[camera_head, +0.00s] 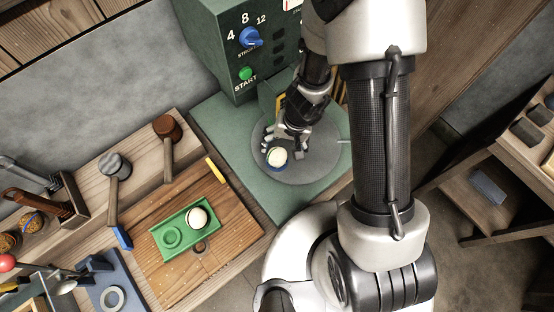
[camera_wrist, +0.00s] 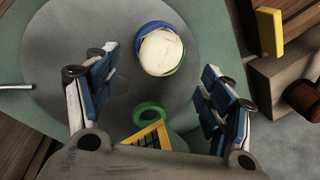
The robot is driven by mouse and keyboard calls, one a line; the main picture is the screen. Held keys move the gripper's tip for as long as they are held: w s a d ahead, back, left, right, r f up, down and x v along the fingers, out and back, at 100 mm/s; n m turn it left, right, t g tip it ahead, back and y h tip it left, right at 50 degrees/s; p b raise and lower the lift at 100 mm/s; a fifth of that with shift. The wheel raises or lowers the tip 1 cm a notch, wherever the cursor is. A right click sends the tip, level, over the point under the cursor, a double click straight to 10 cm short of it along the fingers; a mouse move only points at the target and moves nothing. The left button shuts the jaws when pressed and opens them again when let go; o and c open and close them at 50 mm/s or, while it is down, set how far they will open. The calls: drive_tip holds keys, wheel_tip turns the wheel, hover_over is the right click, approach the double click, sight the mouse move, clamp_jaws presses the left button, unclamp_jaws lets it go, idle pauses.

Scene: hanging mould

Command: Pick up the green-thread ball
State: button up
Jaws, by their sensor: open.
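A cream ball (camera_head: 277,156) sits in a blue ring-shaped holder (camera_wrist: 180,66) on a grey round plate. The same ball (camera_wrist: 160,52) shows in the wrist view, with a thin green line along its lower right edge. A second cream ball (camera_head: 197,218) sits in the right hollow of a green tray (camera_head: 170,238); its thread colour is too small to tell. My gripper (camera_head: 288,143) is over the grey plate beside the first ball. In the wrist view its fingers (camera_wrist: 158,75) are spread and empty, with the ball just beyond, between their directions.
The grey round plate (camera_head: 318,165) lies on the base of a green machine (camera_head: 235,40) with dials. A wooden board (camera_head: 225,235) holds the tray. Mallets (camera_head: 115,175), a blue block (camera_head: 105,290) and racks stand at left. Shelves (camera_head: 500,160) are at right.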

sight(279, 153)
drive_tip(key=f+b, duration=0.2)
drive_tip(key=f, duration=0.1)
drive_tip(key=a+f+b, duration=0.1)
drive_tip(key=f+b, duration=0.1)
drive_tip(key=f, duration=0.1)
drive_tip(key=shift+a+f, duration=0.15)
drive_tip(key=shift+a, duration=0.05)
drive_tip(key=shift+c, duration=0.5)
drive_tip(key=c, duration=1.1)
